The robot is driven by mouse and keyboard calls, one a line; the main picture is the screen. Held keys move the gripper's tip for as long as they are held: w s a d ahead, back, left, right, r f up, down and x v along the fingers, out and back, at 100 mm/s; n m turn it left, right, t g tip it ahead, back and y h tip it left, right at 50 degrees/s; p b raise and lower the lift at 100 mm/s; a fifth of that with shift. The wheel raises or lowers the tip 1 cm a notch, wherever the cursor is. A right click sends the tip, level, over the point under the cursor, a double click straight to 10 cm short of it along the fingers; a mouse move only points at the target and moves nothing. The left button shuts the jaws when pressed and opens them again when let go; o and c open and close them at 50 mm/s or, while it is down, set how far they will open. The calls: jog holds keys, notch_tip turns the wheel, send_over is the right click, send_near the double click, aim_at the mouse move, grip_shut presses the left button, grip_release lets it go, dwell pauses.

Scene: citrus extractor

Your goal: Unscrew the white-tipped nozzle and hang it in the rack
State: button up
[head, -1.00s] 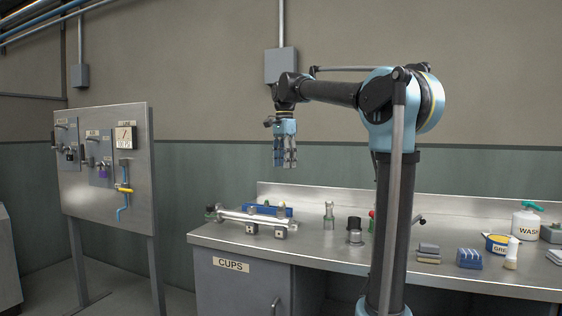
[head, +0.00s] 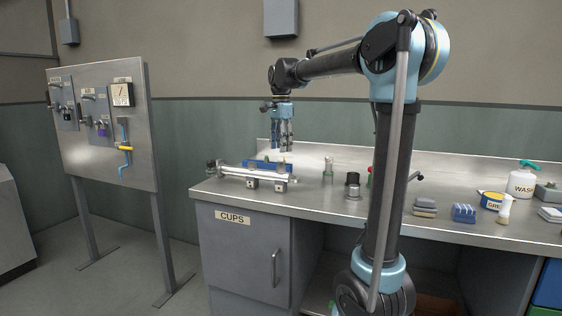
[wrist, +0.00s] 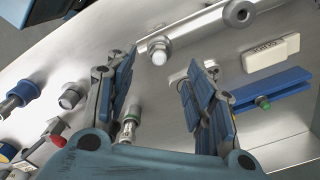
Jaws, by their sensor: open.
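My gripper (head: 283,138) points down above the back left of the steel bench, a little above a horizontal steel pipe (head: 240,171). In the wrist view my gripper (wrist: 160,63) is open and empty, its blue-padded fingers well apart. A white-tipped nozzle (wrist: 159,50) with a metal collar shows beyond and between the fingertips, apart from them. A blue rack-like bar (wrist: 275,88) lies right of the right finger, with a green-tipped piece (wrist: 263,101) at it. A blue piece (head: 262,162) also shows behind the pipe in the head view.
In the wrist view a grey-tipped fitting (wrist: 72,96) and a blue-ended piece (wrist: 20,93) lie left of the fingers. A pale labelled block (wrist: 270,53) is at right.

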aim_at(281, 158)
jog(key=shift+f, duration=3)
grip_shut()
jog(key=shift+n, duration=0.9)
jog(key=shift+n, duration=0.9)
jog(key=shift+n, duration=0.8)
